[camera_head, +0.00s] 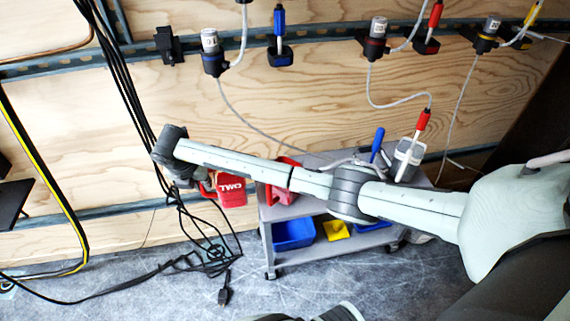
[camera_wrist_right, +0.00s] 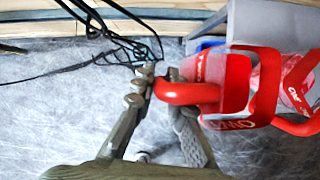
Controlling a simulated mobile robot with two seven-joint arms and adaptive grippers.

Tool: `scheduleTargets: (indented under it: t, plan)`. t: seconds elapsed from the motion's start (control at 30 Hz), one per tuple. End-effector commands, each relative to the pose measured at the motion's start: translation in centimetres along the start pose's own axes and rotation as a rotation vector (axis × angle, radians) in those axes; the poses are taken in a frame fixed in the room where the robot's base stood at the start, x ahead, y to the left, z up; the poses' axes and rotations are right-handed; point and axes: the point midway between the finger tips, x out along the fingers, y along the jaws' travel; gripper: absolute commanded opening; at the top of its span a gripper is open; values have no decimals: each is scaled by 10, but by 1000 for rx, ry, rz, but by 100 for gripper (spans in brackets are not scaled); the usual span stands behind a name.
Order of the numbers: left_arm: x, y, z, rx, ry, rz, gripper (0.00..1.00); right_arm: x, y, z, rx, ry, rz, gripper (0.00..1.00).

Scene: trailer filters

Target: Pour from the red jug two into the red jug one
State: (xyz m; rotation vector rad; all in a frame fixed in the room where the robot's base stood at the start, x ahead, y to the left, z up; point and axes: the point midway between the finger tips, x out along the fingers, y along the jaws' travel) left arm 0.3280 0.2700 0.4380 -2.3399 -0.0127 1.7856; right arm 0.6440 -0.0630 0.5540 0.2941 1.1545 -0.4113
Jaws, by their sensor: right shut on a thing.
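The red jug two (camera_head: 231,190), with "TWO" in white on it, hangs left of a grey cart, above the floor. My right gripper (camera_head: 197,184) is shut on its handle, which shows in the right wrist view (camera_wrist_right: 185,92) between the fingers (camera_wrist_right: 160,88). The jug looks roughly upright in the head view; its contents are hidden. A second red jug, likely red jug one (camera_head: 282,192), stands on the cart's top, partly hidden behind my right arm. In the wrist view it (camera_wrist_right: 298,85) shows just beyond jug two. My left gripper is not visible.
The grey cart (camera_head: 267,232) holds a blue bin (camera_head: 293,233) and a yellow bin (camera_head: 335,230) on its lower shelf. Black cables (camera_head: 140,105) hang close by my right gripper and lie on the floor. Filters and hoses are mounted on the wooden wall above.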

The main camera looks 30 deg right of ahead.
Motion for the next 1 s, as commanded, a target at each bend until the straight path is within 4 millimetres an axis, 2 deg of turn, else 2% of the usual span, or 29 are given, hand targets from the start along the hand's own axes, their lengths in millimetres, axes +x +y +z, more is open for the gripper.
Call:
scheduleTargets:
  t: [0.27, 0.7, 1.0]
  plan:
    - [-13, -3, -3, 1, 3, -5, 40, -5, 2, 3, -10, -7, -21, 0]
    - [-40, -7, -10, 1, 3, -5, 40, -44, 2, 19, -9, -6, -21, 0]
    - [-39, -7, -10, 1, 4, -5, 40, -45, 2, 18, -9, -6, -21, 0]
